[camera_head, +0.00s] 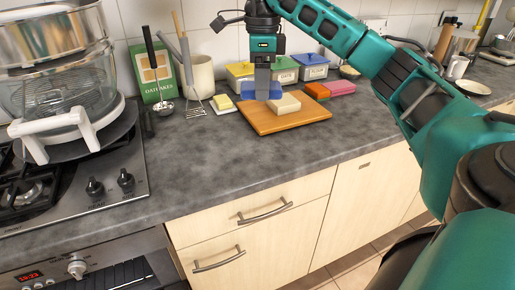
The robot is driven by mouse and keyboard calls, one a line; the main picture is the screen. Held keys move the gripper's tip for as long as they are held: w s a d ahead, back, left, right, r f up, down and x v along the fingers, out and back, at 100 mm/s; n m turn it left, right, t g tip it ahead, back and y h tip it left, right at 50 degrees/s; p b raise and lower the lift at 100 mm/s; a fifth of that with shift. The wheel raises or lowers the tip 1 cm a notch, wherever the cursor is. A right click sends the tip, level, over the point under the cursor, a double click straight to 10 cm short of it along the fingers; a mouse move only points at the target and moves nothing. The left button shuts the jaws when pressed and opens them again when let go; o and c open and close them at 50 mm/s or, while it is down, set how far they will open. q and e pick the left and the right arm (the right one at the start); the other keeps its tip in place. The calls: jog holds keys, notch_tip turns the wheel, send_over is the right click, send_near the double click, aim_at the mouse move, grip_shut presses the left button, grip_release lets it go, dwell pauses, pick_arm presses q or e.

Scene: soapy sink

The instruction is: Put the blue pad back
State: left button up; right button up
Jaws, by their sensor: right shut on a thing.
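The blue pad (248,96) is held in my right gripper (262,92), whose grey fingers come down from above and are shut on it. The fingers cover the middle of the pad. It is at the back left of the wooden board (290,124), behind and left of a cream block (283,103) that lies on the board. I cannot tell whether the pad touches the board or the counter. My left gripper is not in view.
An orange-red block (317,91) and a pink block (341,87) lie behind the board's right side. Yellow (240,74), green (283,70) and blue (313,67) tins stand behind. A butter dish (223,103) is at the left. The front counter (230,160) is clear.

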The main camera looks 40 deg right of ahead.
notch_tip(320, 180, down, 12)
jog(key=shift+r+b, duration=0.1)
jog(key=shift+b, duration=0.5)
notch_tip(320, 180, down, 4)
jog(key=shift+f, duration=0.4)
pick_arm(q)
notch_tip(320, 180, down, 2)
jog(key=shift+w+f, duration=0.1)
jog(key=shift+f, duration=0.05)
